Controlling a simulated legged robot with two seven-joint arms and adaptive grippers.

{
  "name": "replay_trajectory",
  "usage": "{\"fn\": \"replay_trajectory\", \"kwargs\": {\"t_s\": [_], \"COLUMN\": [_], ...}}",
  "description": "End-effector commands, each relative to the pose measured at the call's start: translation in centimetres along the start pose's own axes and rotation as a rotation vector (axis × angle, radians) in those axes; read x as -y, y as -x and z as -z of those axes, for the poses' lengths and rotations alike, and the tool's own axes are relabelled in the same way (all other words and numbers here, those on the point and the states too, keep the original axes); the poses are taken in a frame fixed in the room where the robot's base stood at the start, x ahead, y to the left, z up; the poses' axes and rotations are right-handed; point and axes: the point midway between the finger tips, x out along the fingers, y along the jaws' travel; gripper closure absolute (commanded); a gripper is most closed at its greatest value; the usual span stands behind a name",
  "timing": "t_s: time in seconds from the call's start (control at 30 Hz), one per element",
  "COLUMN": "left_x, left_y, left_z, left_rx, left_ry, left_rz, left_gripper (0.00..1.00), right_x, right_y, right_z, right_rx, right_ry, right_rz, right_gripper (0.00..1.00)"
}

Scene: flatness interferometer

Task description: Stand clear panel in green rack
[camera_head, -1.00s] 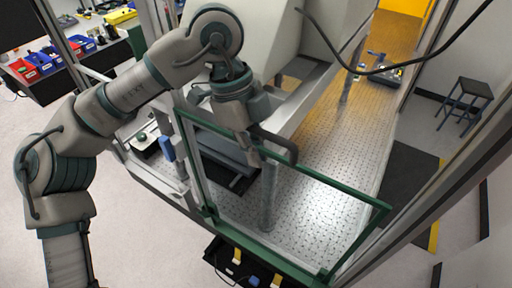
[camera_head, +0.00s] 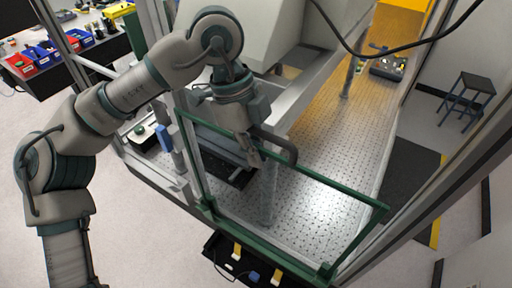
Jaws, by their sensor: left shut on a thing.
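The clear panel (camera_head: 232,185) is a see-through sheet with green edges, tilted in the picture. It stands across the lower middle, in front of the perforated metal table. My left gripper (camera_head: 254,158) reaches down from above and is shut on the dark curved handle (camera_head: 283,145) at the panel. The fingertips are partly hard to separate from the handle. I cannot make out a green rack apart from the panel's green edges. My right gripper is not in view.
The perforated table (camera_head: 335,150) has a dark device (camera_head: 387,66) at its far end. A black tray (camera_head: 222,262) with yellow pieces lies below the panel. Metal posts flank the table. A stool (camera_head: 473,92) stands at right. Blue and red bins sit on a bench at upper left.

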Motion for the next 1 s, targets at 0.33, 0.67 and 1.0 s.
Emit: {"fn": "replay_trajectory", "kwargs": {"t_s": [0.33,0.67,1.0], "left_x": [0.0,0.0,0.0], "left_y": [-1.1,-2.2,-2.3], "left_z": [-0.3,-0.7,-0.7], "left_rx": [-0.003,-0.002,-0.001], "left_ry": [0.0,0.0,0.0], "left_rz": [0.003,0.003,0.001], "left_gripper": [1.0,1.0,0.65], "right_x": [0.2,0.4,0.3], "right_y": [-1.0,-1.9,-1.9], "right_z": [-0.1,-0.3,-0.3], "right_rx": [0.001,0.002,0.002], "right_ry": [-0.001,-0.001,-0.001], "right_rz": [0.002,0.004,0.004], "right_gripper": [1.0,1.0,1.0]}}
